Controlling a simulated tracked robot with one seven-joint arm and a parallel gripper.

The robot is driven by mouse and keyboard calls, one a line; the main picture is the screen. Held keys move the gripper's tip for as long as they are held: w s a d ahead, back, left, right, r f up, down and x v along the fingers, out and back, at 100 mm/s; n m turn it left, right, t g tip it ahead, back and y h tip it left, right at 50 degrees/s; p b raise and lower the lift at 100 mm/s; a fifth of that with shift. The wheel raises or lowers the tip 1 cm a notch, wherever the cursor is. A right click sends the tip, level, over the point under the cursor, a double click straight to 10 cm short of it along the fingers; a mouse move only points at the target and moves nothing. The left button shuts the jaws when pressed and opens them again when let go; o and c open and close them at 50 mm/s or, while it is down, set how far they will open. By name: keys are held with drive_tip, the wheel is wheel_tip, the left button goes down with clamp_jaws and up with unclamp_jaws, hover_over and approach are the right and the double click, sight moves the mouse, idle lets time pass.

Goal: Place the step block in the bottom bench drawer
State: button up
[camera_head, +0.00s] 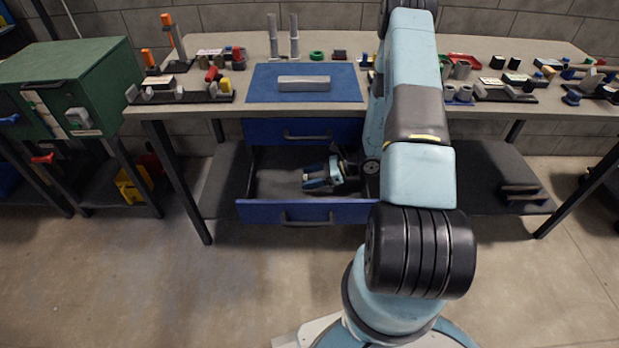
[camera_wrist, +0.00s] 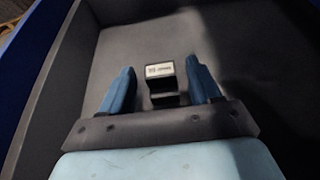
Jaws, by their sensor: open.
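The bottom bench drawer (camera_head: 307,211) is pulled open under the bench, with a blue front and a dark grey inside. My gripper (camera_head: 308,182) is down inside the drawer in the head view. In the wrist view my gripper (camera_wrist: 160,85) is open, with one blue finger on each side of the step block. The step block (camera_wrist: 159,72) is small and black with a pale label, and it lies in the drawer between the fingers. Gaps show between it and both fingers. In the head view I cannot make the block out at my gripper.
A closed blue upper drawer (camera_head: 290,131) sits directly above the open one. The bench top (camera_head: 220,118) carries a blue mat (camera_head: 258,90) with a grey bar (camera_head: 303,84) and several small parts. A green cabinet (camera_head: 85,75) stands at the left.

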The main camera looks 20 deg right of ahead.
drive_tip(key=v, duration=1.1)
drive_tip(key=shift+d+r, duration=0.1)
drive_tip(key=shift+d, duration=0.05)
drive_tip(key=shift+s+d+r, duration=0.1)
drive_tip(key=shift+d, duration=0.1)
idle(0.5)
